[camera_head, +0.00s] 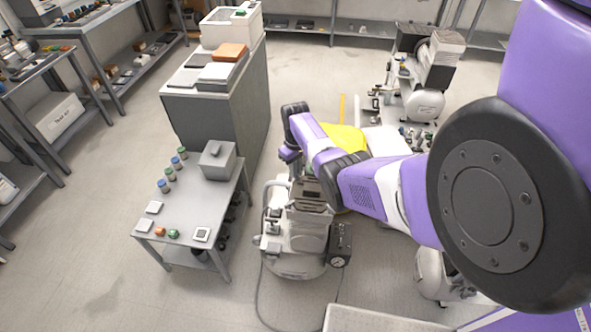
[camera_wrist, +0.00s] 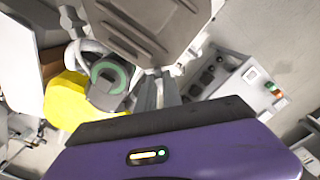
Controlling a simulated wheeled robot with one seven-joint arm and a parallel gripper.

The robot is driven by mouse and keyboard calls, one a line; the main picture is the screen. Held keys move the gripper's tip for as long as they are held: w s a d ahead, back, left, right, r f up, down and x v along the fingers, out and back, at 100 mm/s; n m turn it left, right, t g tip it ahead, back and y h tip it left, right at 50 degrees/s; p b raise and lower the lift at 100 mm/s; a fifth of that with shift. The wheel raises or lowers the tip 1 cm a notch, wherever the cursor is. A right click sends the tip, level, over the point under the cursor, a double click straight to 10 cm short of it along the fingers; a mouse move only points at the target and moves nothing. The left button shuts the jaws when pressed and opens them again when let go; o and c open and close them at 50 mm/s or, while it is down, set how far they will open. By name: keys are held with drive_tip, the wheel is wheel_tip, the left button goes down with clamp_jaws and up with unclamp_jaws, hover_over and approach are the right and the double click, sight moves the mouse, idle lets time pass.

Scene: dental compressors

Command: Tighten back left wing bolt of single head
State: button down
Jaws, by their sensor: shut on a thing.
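The single-head compressor (camera_head: 297,240) stands on the floor below my arm, with a light tank and a dark box on its right side. Its ribbed grey head (camera_wrist: 145,30) fills the top of the wrist view. My gripper (camera_wrist: 158,76) reaches to the near edge of this head. Its two narrow grey fingers are close together, shut on the back left wing bolt. The bolt itself is mostly hidden between the fingertips and under the head's edge. In the head view my arm covers part of the compressor's top, and the fingertips cannot be made out.
A low grey table (camera_head: 190,215) with small jars and a grey box stands just left of the compressor. A tall grey cabinet (camera_head: 225,110) stands behind it. Another compressor (camera_head: 425,100) stands at the back right. A yellow object (camera_wrist: 68,100) lies beside the head.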

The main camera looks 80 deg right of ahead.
drive_tip(key=shift+m, duration=0.4)
drive_tip(key=c, duration=1.5)
unclamp_jaws()
drive_tip(key=shift+r, duration=3.9)
